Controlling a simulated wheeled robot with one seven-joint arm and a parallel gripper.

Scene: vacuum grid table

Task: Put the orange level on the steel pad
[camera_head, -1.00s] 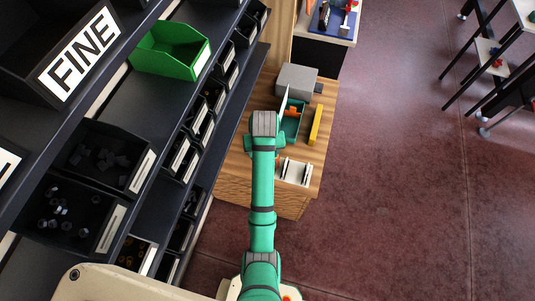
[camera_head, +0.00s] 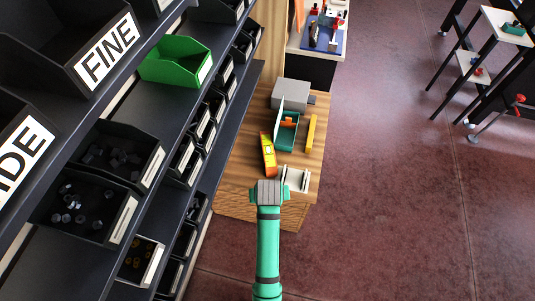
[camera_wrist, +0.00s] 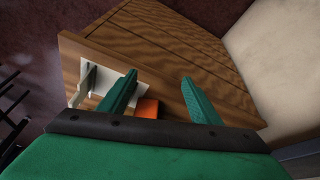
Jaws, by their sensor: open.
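The orange level (camera_head: 268,155), with a yellow-green patch, lies on the wooden table, left of a green box. Its orange end (camera_wrist: 147,108) shows between and behind my fingers in the wrist view. A grey flat-topped block (camera_head: 290,94) sits at the table's far end; I cannot tell for sure that it is the steel pad. My gripper (camera_wrist: 158,78) is open and empty, its two green fingers apart. In the head view my arm's end covers the table's near edge, just nearer than the level, and hides the fingers.
A green open box (camera_head: 287,135) with a raised lid stands mid-table, and a yellow bar (camera_head: 311,133) lies right of it. A white slotted holder (camera_head: 297,179) is near the front edge. Shelves with bins (camera_head: 176,62) line the left.

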